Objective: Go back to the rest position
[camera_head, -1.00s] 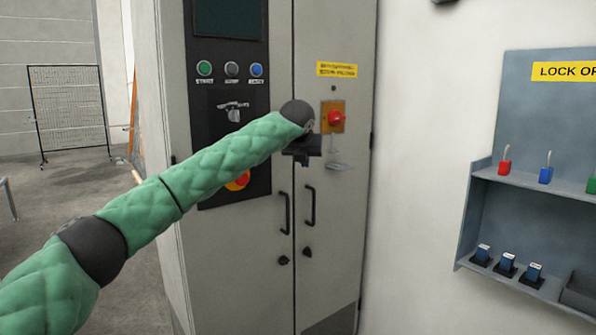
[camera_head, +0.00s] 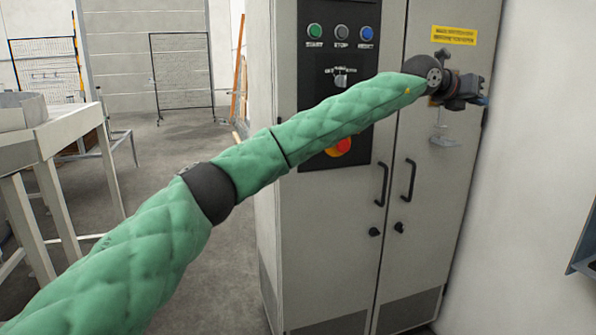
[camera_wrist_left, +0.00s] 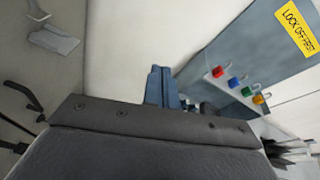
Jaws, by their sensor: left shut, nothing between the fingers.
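My left arm in its green quilted sleeve reaches across the head view. My left gripper (camera_head: 483,101) is at its end, small and dark with blue fingertips, and is shut and empty. It shows in front of the right edge of the grey cabinet (camera_head: 352,232), below the yellow label (camera_head: 454,35). In the left wrist view the blue fingers (camera_wrist_left: 161,87) are together, with the white wall behind them. The red rotary switch on the cabinet door is hidden behind my wrist. My right gripper is out of view.
The lock-off board (camera_wrist_left: 238,48) with several coloured padlocks is right of the fingers in the left wrist view. A white table (camera_head: 75,125) stands at the left, and a mesh fence panel (camera_head: 182,72) is farther back. Open floor lies between table and cabinet.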

